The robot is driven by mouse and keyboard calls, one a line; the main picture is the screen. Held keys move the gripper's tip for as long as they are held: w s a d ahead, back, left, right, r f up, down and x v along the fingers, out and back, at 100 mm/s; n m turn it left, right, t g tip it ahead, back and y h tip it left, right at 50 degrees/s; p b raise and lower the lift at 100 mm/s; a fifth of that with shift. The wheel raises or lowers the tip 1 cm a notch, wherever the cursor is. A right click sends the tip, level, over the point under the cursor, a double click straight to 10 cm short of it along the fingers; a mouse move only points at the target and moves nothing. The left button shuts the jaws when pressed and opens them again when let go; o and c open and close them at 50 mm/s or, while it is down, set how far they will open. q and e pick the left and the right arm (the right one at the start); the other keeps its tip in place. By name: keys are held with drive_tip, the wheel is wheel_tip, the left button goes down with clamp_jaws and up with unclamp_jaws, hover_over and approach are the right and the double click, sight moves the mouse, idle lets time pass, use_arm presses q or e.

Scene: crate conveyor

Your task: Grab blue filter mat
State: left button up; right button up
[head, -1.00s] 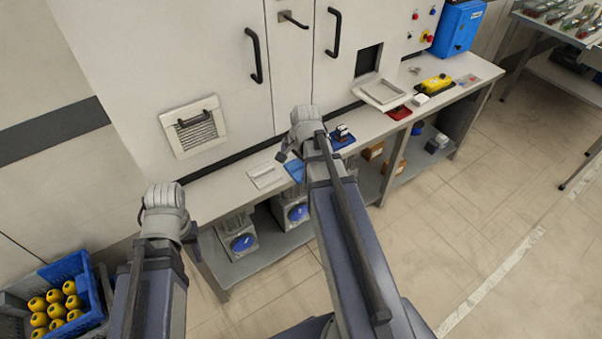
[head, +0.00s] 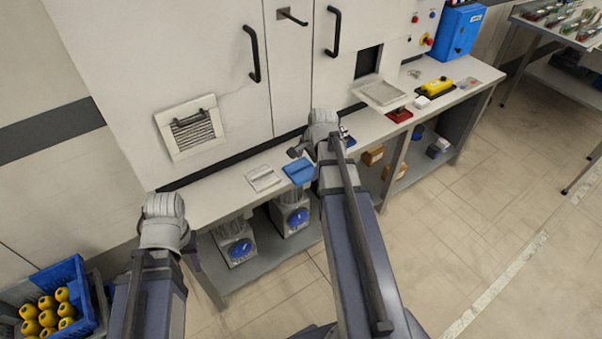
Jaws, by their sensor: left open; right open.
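The blue filter mat (head: 298,171) lies flat on the long grey bench below the cabinet, to the right of a pale grey mat (head: 263,179). My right gripper (head: 297,152) is open and empty just above and behind the blue mat in the picture. Its wrist and arm cover the bench to the right of the mat. I cannot tell the height of the gripper above the mat. My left gripper (head: 192,252) is open, low at the left near the bench's left end, and mostly hidden behind its own wrist.
The bench (head: 222,196) also carries a pale tray (head: 383,92), a red item (head: 399,114) and a yellow control box (head: 436,88). Containers with blue discs (head: 240,248) stand on the lower shelf. A blue crate (head: 75,269) of yellow items is at lower left.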

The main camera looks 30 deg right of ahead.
sight(304, 173)
drive_tip(key=b+x, duration=0.4)
drive_tip(key=x, duration=0.1)
drive_tip(key=shift+w+d+f+b, duration=0.1)
drive_tip(key=shift+b, duration=0.25)
drive_tip(key=shift+c, duration=0.2)
drive_tip(key=c, duration=1.2)
drive_tip(key=shift+c, duration=0.2)
